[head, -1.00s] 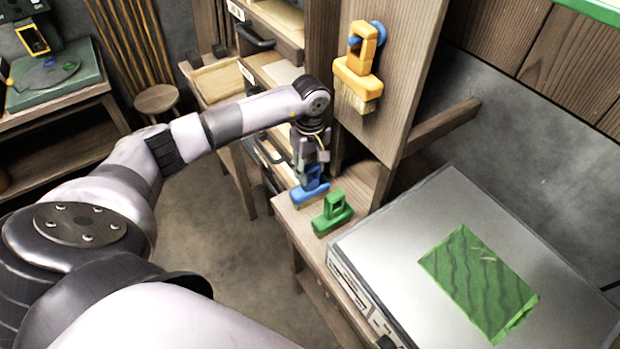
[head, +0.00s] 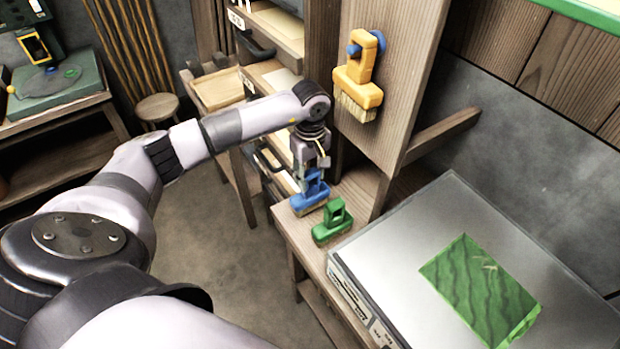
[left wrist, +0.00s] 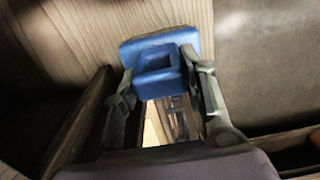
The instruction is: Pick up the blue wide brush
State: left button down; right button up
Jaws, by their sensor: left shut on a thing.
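The blue wide brush (head: 309,198) is at the wooden ledge below the hanging board in the head view, just left of a green brush. My left gripper (head: 312,180) comes down on it from above and is shut on its handle. In the left wrist view the blue brush (left wrist: 158,62) sits between the two fingers of my left gripper (left wrist: 160,85), one finger on each side of the handle loop. I cannot tell whether the bristles touch the ledge. My right gripper is in neither view.
The green brush (head: 333,221) stands close to the right. A yellow brush (head: 358,85) hangs on a blue peg on the wooden board. A grey metal box (head: 395,240) with a green sheet (head: 482,287) is at the right. Drawers (head: 270,75) stand open behind my arm.

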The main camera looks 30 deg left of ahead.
pick_arm(q)
jog(key=shift+r, duration=0.4)
jog(key=shift+s+a+r+b, duration=0.15)
jog(key=shift+s+r+b, duration=0.05)
jog(key=shift+r+b, duration=0.25)
jog(key=shift+s+a+r+b, duration=0.1)
jog(key=shift+s+r+b, duration=0.1)
jog(key=shift+r+b, duration=0.2)
jog(key=s+a+b, duration=0.2)
jog(key=s+a, duration=0.1)
jog(key=s, duration=0.5)
jog(key=s+a+b, duration=0.3)
jog(key=s, duration=0.5)
jog(key=shift+a+r+b, duration=0.15)
jog(key=shift+a+b, duration=0.05)
jog(key=shift+b, duration=0.1)
